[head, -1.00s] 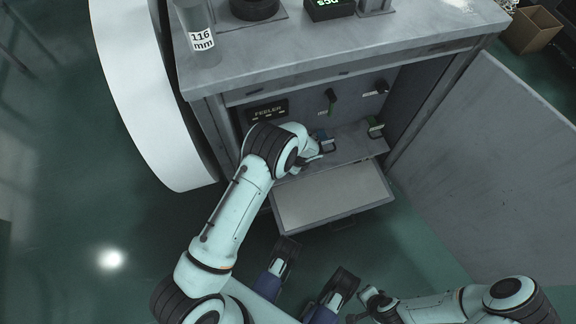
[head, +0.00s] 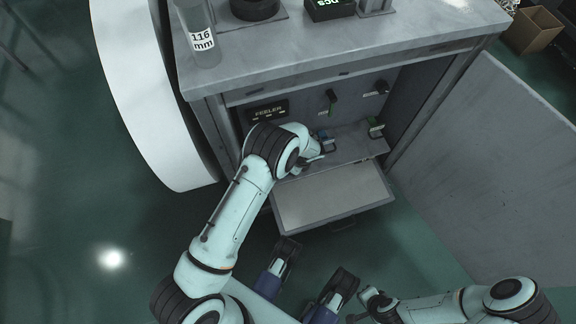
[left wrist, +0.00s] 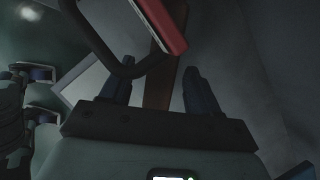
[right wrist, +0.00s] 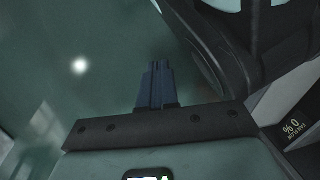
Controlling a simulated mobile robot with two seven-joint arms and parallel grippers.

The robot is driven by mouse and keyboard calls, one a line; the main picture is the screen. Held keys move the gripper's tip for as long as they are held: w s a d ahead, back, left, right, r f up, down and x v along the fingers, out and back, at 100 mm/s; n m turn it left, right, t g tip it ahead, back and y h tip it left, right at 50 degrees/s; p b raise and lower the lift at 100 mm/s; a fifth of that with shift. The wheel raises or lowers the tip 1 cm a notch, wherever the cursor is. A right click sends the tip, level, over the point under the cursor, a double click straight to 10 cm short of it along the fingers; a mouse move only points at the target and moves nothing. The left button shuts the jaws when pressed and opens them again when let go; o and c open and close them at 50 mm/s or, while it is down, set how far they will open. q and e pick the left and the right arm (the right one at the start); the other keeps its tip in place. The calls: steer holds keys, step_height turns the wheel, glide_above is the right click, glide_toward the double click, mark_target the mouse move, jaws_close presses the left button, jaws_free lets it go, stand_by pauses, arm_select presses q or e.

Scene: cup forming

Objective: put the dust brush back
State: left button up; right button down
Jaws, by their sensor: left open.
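My left gripper (left wrist: 157,76) is open inside the cabinet; in the head view my own arm mostly hides it. In the left wrist view a brown bar (left wrist: 158,92), which looks like the dust brush's wooden handle, runs between and beyond the spread fingers. I cannot tell whether they touch it. A red block (left wrist: 168,22) with a dark looped frame (left wrist: 103,42) lies just beyond the fingertips. No bristles show, and the brush cannot be made out in the head view. My right gripper (right wrist: 158,84) has its fingers together and appears empty, away from the cabinet.
The cabinet shelf (head: 352,145) holds a blue-marked item (head: 324,136) and a green-marked item (head: 375,131). Dark hooks (head: 331,97) and a FEELER label (head: 268,112) are on the back wall. The cabinet door (head: 490,165) is open at right.

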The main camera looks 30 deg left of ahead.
arm_select(q)
steer(key=p+v, duration=0.2)
steer(key=v, duration=0.9)
steer(key=shift+r, duration=0.2)
arm_select(e)
steer(key=w+r+t, duration=0.2)
steer(key=w+r, duration=0.3)
steer(key=shift+w+a, duration=0.25)
steer(key=shift+a, duration=0.2)
arm_select(q)
steer(key=shift+s, duration=0.1)
arm_select(e)
steer(key=shift+s, duration=0.1)
